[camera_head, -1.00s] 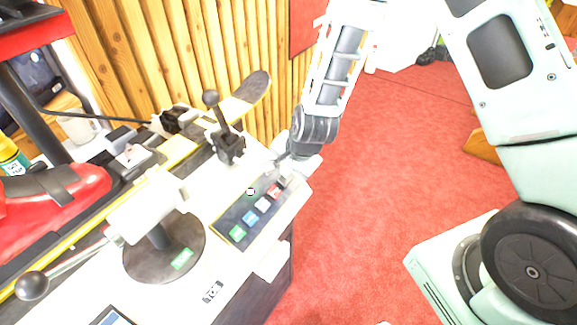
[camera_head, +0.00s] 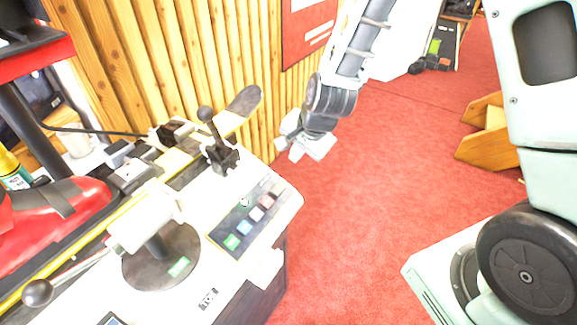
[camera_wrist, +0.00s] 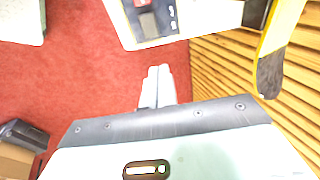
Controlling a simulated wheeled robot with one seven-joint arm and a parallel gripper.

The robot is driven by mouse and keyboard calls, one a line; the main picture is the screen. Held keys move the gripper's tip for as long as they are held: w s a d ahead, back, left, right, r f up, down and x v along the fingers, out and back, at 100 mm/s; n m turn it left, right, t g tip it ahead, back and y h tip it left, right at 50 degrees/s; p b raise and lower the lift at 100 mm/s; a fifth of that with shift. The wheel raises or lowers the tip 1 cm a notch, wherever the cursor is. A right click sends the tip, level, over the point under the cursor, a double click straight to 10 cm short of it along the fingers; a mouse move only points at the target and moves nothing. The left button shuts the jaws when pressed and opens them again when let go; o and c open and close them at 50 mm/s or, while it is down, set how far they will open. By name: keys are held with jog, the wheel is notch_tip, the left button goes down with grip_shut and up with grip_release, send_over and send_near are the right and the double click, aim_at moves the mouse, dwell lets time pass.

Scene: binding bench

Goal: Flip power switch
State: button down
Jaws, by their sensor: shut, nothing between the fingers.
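A dark control panel (camera_head: 226,228) lies on the white machine top. Which part is the power switch I cannot tell. The panel's end also shows at the top of the wrist view (camera_wrist: 160,20), with a red piece (camera_wrist: 142,3) at the frame edge. My gripper (camera_head: 290,152) is shut and empty, beyond the panel's far end and apart from it. Its fingers show closed together in the wrist view (camera_wrist: 159,72).
A black lever with a ball knob (camera_head: 206,114) stands left of the panel. A white clamp on a round dark base (camera_head: 150,270) has a long handle. A slatted wooden wall (camera_head: 150,60) is behind. Red carpet (camera_head: 380,190) is open to the right.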

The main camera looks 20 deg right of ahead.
jog(key=r, duration=0.2)
jog(key=d, duration=0.1)
jog(key=shift+s+r, duration=0.35)
jog(key=shift+r, duration=0.05)
jog(key=s+a+r+n+g+y, duration=0.1)
jog(key=s+a+r+n+g, duration=0.1)
jog(key=s+a+r+n, duration=0.4)
jog(key=s+a+r+n+g, duration=0.1)
jog(key=s+a+n, duration=0.35)
jog(key=s, duration=0.35)
jog(key=s+d+r+n+g+h, duration=0.1)
jog(key=s+r+n+h, duration=0.1)
jog(key=s+n, duration=0.6)
jog(key=s+r, duration=0.1)
jog(key=s, duration=0.2)
jog(key=shift+s+d+r, duration=0.25)
jog(key=shift+d+r, duration=0.05)
jog(key=shift+d, duration=0.1)
